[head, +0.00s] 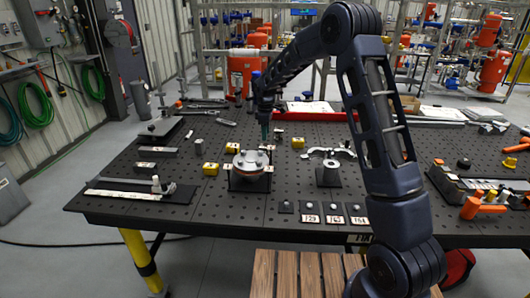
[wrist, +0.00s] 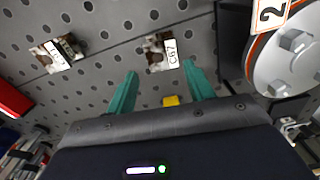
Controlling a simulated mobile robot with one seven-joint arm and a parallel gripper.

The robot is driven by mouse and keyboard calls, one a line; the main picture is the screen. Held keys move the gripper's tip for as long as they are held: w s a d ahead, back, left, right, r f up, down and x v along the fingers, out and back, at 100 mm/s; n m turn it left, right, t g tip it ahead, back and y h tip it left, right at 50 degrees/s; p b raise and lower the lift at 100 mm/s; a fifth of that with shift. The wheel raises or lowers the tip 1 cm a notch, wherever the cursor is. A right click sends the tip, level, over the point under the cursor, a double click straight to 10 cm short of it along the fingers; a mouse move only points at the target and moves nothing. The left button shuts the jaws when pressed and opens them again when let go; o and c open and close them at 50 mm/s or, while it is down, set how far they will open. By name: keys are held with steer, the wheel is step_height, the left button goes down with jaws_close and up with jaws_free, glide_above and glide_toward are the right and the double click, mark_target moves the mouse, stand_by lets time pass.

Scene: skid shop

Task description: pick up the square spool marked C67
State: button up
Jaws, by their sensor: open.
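In the wrist view, a small square spool (wrist: 160,51) with a mottled brown-and-white body carries a white label that seems to read C67, though it is small. It lies on the perforated black table, just beyond my fingertips. My gripper (wrist: 160,68) is open, with its two green fingers apart and nothing between them; the spool sits ahead of the gap. A second similar labelled spool (wrist: 57,52) lies to the left, its marking hard to read. In the head view, my gripper (head: 265,131) points down over the middle of the table, behind the round flanged fitting.
The flanged metal fitting (head: 250,163) stands near the gripper; it shows at the right of the wrist view (wrist: 290,60). Yellow blocks (head: 231,148) are scattered around it. A red bar (head: 305,116) lies at the back. Numbered tags (head: 310,219) line the front edge.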

mark_target(265, 146)
steer(key=shift+s+a+f, duration=0.1)
steer(key=shift+a+f, duration=0.05)
steer(key=shift+f, duration=3.8)
steer(key=c, duration=0.8)
steer(key=shift+r, duration=0.1)
